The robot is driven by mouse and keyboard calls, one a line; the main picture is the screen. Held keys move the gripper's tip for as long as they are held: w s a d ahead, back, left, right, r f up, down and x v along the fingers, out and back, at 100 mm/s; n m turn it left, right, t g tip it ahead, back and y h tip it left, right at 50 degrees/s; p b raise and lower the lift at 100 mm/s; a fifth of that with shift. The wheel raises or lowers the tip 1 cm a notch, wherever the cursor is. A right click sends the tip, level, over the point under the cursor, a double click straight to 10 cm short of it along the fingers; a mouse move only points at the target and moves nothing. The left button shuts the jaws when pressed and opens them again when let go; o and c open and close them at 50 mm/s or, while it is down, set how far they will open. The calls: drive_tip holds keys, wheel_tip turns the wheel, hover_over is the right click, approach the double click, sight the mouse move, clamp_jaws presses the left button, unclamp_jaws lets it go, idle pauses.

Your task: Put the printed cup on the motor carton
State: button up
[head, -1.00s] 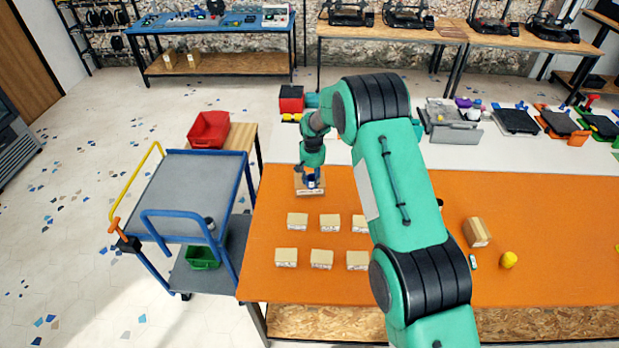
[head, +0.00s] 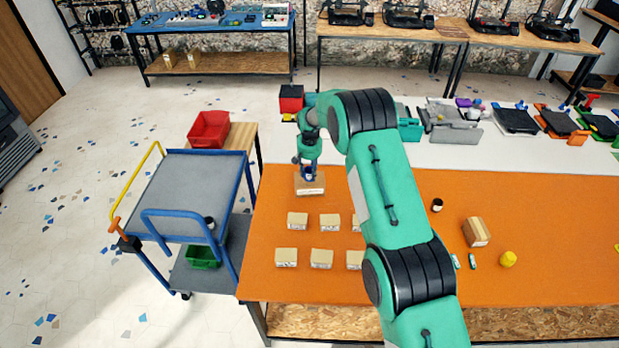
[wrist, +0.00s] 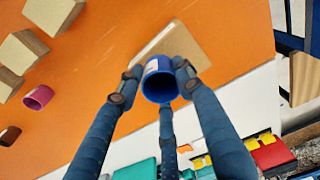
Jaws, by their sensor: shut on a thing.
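The printed cup is a blue cup (wrist: 160,80) with a pale patch on its side. My gripper (wrist: 153,84) is shut on it, with fingers on both sides of it in the wrist view. In the head view my gripper (head: 308,170) and the small blue cup (head: 309,177) are at the far edge of a brown carton (head: 310,187) with a white label, which I take for the motor carton. In the wrist view the carton (wrist: 178,45) lies beyond the cup, partly covered by it and a finger. Whether the cup touches the carton I cannot tell.
Several smaller cartons (head: 330,222) stand in rows nearer on the orange table (head: 540,225). A pink cup (wrist: 38,97) stands beside them in the wrist view. A dark cup (head: 437,205), another carton (head: 477,232) and a yellow object (head: 508,259) are at right. A trolley (head: 195,190) stands at left.

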sight(310, 177)
drive_tip(key=shift+f, duration=1.65)
drive_tip(key=shift+f, duration=0.2)
drive_tip(key=o, duration=0.8)
drive_tip(key=shift+r, duration=0.1)
drive_tip(key=shift+o, duration=0.2)
wheel_tip(310, 177, up, 12)
drive_tip(key=s, duration=0.1)
drive_tip(key=shift+r, duration=0.15)
